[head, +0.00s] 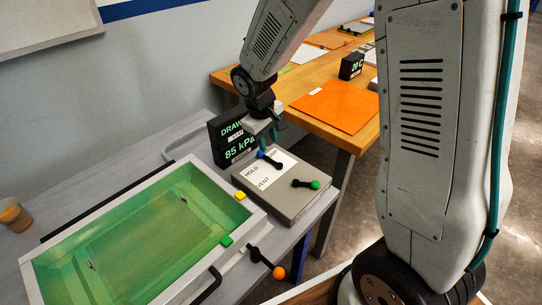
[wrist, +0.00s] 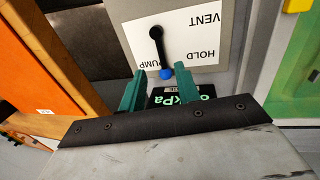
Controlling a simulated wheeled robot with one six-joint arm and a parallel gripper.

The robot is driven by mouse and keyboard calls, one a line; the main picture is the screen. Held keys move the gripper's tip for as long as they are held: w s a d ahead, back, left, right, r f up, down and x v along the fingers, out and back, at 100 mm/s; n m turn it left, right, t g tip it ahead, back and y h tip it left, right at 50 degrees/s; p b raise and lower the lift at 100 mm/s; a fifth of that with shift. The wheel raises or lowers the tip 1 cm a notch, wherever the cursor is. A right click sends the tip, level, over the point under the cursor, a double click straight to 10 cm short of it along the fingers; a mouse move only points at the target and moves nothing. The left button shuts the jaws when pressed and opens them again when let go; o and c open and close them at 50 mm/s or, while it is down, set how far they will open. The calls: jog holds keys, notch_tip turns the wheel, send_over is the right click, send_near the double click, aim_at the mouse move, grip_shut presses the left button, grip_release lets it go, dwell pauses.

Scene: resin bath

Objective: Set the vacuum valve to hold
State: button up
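The vacuum valve is a black lever (wrist: 157,45) with a blue knob (wrist: 166,73) on a white label marked PUMP, HOLD and VENT. The label is upside down in the wrist view. The knob lies beside the partly covered PUMP word, on the side towards HOLD (wrist: 207,54). My gripper (wrist: 161,72) is open, with one teal finger on each side of the knob and visible gaps to both. In the head view, the blue knob (head: 261,154) shows just below my gripper (head: 265,133). Whether the fingers reach down to knob height is unclear.
The grey control box (head: 300,206) also carries a lever with a green knob (head: 314,185). A display (head: 236,140) behind it reads 85 kPa. A green resin bath (head: 60,265) lies left, with an orange-knobbed lever (head: 278,272) at its near corner. A wooden table (head: 290,86) stands behind.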

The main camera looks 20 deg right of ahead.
aim_at(272, 160)
jog(key=f, duration=0.2)
jog(key=d+f, duration=0.1)
jog(key=f, duration=0.4)
jog(key=shift+w+d+f, duration=0.2)
jog(key=shift+w+f, duration=0.1)
grip_shut()
